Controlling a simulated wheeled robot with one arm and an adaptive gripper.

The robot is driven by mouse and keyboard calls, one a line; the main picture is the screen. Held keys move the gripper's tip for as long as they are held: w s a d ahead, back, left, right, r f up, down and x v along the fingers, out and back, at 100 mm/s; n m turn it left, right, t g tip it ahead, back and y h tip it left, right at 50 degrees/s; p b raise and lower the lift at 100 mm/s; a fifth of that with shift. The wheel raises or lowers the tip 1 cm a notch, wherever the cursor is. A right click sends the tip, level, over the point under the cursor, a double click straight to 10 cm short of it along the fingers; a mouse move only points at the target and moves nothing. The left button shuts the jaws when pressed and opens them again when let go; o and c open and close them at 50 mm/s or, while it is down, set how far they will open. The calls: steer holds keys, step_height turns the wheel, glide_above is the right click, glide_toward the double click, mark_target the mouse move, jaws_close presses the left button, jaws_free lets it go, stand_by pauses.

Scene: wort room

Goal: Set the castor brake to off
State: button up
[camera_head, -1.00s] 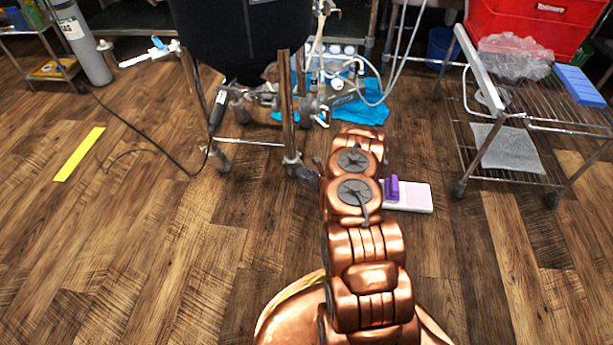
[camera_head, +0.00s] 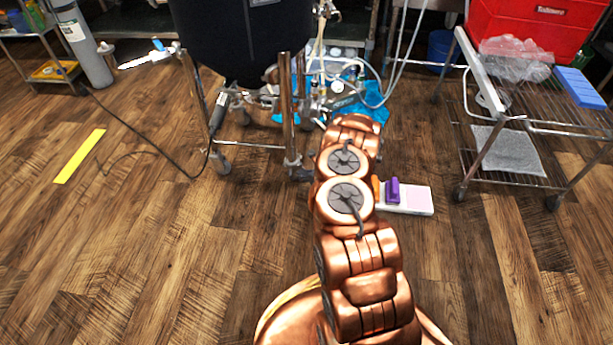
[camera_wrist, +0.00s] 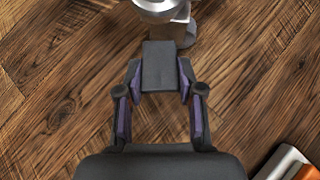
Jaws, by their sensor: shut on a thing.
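In the wrist view the castor brake (camera_wrist: 160,66), a dark grey block-like tab, sits between the fingertips of my gripper (camera_wrist: 160,82). The dark fingers with purple inner pads are closed on it from both sides. Just beyond it is the round silver castor housing (camera_wrist: 160,6), cut off by the top edge. In the head view the castor (camera_head: 297,168) is under the front leg of the black vessel's stand (camera_head: 287,105), left of my copper arm. My gripper is mostly hidden there. Whether the brake is on or off I cannot tell.
A white pad with a purple-handled item (camera_head: 393,190) lies on the floor just right of my arm. A wire shelf cart (camera_head: 510,150) stands at right. A black cable (camera_head: 150,150) crosses the floor at left. The front floor is clear on both sides.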

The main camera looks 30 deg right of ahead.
steer(key=o, duration=1.2)
steer(key=shift+c, duration=0.2)
steer(key=shift+s+r, duration=0.1)
steer(key=v, duration=1.1)
steer(key=shift+s+r, duration=0.25)
steer(key=shift+d, duration=0.1)
